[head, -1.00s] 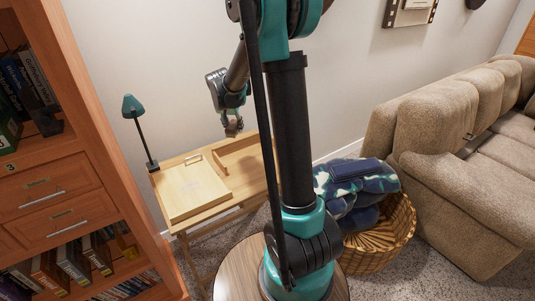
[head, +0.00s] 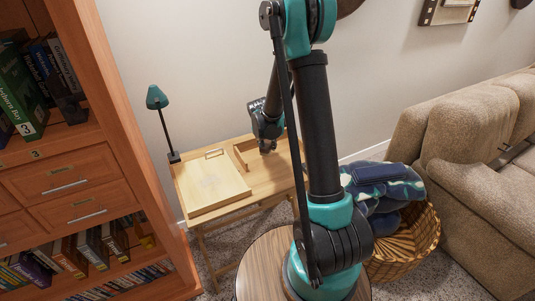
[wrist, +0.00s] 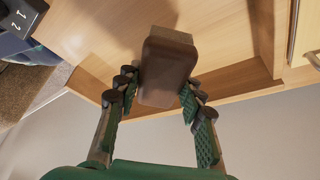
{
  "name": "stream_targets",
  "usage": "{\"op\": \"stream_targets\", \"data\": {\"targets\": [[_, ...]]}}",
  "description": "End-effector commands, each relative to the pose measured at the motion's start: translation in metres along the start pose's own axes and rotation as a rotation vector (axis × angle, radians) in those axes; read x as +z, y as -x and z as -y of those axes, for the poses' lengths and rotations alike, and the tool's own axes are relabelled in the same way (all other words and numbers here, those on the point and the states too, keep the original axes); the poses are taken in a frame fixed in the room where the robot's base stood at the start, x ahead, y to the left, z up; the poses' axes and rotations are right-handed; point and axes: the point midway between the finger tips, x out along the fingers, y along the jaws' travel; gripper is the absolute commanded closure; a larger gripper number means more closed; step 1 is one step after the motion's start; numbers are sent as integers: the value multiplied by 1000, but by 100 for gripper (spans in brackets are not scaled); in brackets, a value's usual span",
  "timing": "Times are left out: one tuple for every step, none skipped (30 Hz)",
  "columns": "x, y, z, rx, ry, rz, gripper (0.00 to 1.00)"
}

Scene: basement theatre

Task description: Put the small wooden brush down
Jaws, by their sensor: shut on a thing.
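The small wooden brush (wrist: 166,70) shows in the wrist view as a brown block with rounded edges, held between the two fingers of my gripper (wrist: 158,92). In the head view my gripper (head: 267,148) is low over the back right part of the wooden desk (head: 262,180), near a low wooden ledge. The brush is too small to make out there. The desk top lies close behind the brush in the wrist view (wrist: 110,45); I cannot tell whether they touch.
A light wooden board or box (head: 210,187) covers the desk's left part, and a teal lamp (head: 157,98) stands at its back left corner. A bookcase (head: 120,120) is on the left. A wicker basket with blue cloth (head: 412,240) and a beige sofa (head: 460,150) are on the right.

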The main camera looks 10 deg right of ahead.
Motion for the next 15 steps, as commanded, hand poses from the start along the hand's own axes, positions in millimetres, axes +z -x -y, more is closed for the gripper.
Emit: {"op": "stream_targets", "data": {"targets": [[2, -5, 0, 0, 0, 0, 93], [2, -6, 0, 0, 0, 0, 93], [3, -8, 0, 0, 0, 0, 93], [4, -9, 0, 0, 0, 0, 93], [4, -10, 0, 0, 0, 0, 93], [5, -12, 0, 0, 0, 0, 93], [6, -13, 0, 0, 0, 0, 93], [6, -16, 0, 0, 0, 0, 93], [8, -20, 0, 0, 0, 0, 93], [9, -23, 0, 0, 0, 0, 93], [11, -27, 0, 0, 0, 0, 93], [13, -32, 0, 0, 0, 0, 93], [14, -36, 0, 0, 0, 0, 93], [16, -38, 0, 0, 0, 0, 93], [17, -42, 0, 0, 0, 0, 93]]}}
